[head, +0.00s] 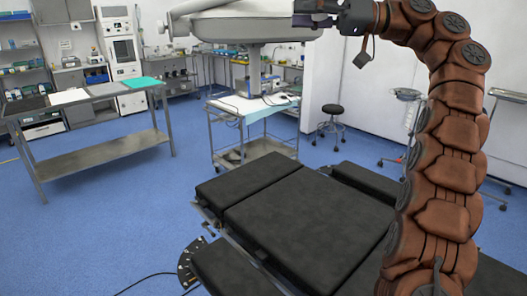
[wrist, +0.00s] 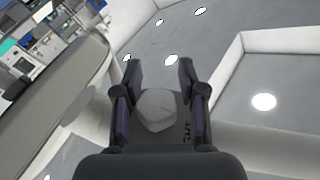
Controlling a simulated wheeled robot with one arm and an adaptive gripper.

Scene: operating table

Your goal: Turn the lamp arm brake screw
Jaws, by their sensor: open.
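My gripper (head: 302,13) is at the top of the head view, beside the right end of the pale grey lamp (head: 245,27). In the wrist view my gripper (wrist: 160,68) is open, with its two dark fingers apart. A pale rounded knob, which looks like the brake screw (wrist: 155,108), shows between the fingers, in front of a grey lamp arm part (wrist: 184,128) with partial lettering. I cannot tell whether the fingers touch the knob. The knob cannot be made out in the head view. The lamp's broad grey body (wrist: 62,92) fills the left of the wrist view.
A black padded operating table (head: 300,215) stands below the lamp. A white cart (head: 255,105) is behind it, and a steel table (head: 90,95) stands at the left. A stool (head: 332,112) is by the white wall. Open blue floor lies at the left.

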